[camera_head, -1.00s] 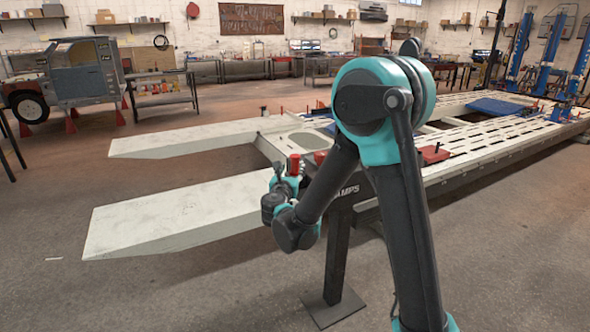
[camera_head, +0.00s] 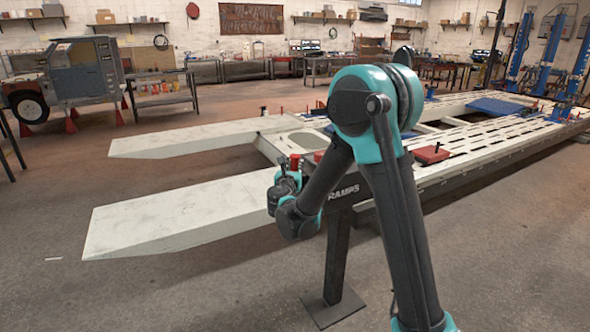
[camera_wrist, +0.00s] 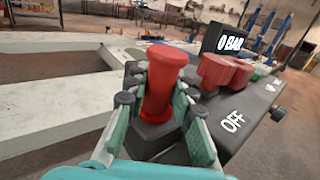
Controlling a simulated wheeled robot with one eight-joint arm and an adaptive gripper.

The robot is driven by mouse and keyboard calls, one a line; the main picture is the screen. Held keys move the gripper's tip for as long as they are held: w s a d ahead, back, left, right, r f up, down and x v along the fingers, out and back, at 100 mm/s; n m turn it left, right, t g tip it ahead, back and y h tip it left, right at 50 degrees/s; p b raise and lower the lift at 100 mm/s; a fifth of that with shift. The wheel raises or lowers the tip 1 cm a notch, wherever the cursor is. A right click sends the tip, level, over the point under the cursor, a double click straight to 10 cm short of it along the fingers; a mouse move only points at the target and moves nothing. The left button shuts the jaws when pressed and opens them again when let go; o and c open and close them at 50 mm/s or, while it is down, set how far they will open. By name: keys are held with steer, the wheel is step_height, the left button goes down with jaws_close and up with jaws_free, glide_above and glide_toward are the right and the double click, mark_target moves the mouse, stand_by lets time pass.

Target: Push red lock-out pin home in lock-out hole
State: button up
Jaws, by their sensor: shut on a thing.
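The red lock-out pin (camera_wrist: 165,72) stands upright between the teal fingers of my gripper (camera_wrist: 159,108) in the wrist view. My gripper is shut on it, with a dark block around or just under the pin's lower part. In the head view my gripper (camera_head: 284,182) is at the near end of the lift frame, with a red piece (camera_head: 295,161) showing just above it. The lock-out hole is not visible, so I cannot tell how deep the pin sits.
A dark panel marked OFF (camera_wrist: 232,121), red blocks (camera_wrist: 222,72) and a 0 BAR display (camera_wrist: 230,41) are close to the right of my gripper. Pale ramps (camera_head: 180,212) extend left. A dark support post (camera_head: 337,260) stands below. Open floor lies in front.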

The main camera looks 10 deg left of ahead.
jaws_close()
